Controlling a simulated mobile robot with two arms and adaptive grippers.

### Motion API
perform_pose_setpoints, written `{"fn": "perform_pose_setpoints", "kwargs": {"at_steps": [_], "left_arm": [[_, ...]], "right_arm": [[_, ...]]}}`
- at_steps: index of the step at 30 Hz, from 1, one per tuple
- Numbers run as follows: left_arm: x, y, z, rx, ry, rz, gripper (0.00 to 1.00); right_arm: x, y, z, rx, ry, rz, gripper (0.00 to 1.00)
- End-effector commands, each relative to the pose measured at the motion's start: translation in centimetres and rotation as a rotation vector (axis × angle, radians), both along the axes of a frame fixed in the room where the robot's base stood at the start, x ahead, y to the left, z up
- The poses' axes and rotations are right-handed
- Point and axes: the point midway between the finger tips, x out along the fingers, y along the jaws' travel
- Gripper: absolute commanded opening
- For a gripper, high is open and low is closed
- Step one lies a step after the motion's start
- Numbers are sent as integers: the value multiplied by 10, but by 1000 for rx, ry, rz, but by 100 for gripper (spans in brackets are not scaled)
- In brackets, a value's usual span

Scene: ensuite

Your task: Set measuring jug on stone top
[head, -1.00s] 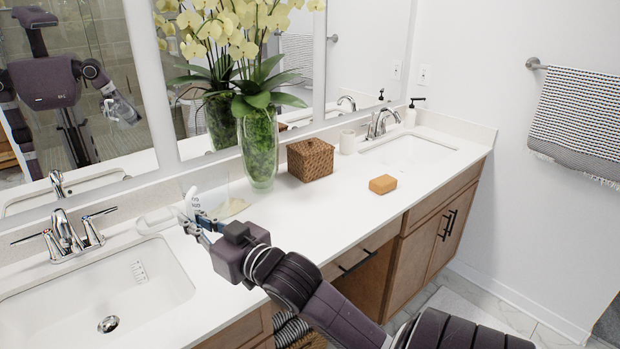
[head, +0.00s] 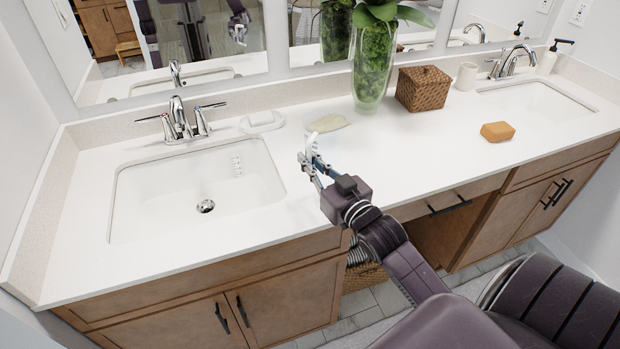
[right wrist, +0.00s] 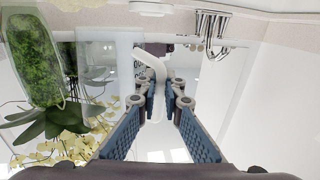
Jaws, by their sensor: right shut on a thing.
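The measuring jug is clear, with a white handle (head: 309,150). Its see-through body barely shows in the head view but shows left of the fingers in the right wrist view (right wrist: 98,62). My right gripper (head: 311,164) is shut on the handle (right wrist: 151,66), with the blue-padded fingers on either side. The jug is over the white stone top (head: 425,140), right of the near sink. I cannot tell whether its base touches the top. My left gripper is not in view.
The left sink (head: 150,190) is beside my right gripper. A white soap dish (head: 262,122) and a pale greenish item (head: 328,123) lie behind it. A glass vase (head: 372,75), wicker box (head: 423,90) and orange sponge (head: 497,131) stand to the right. Bare counter lies between.

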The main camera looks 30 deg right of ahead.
Motion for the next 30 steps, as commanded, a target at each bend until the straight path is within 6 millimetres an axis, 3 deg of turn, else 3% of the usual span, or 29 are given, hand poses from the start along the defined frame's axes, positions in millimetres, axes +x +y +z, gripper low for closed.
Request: {"fn": "perform_pose_setpoints", "kwargs": {"at_steps": [13,26,27,30], "left_arm": [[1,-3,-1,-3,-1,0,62],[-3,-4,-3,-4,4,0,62],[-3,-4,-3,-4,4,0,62],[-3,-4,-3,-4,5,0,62]], "right_arm": [[0,0,-54,0,0,-1,0],[0,0,-62,-1,-2,0,0],[0,0,-62,-1,-1,0,10],[0,0,-62,-1,-1,0,21]]}}
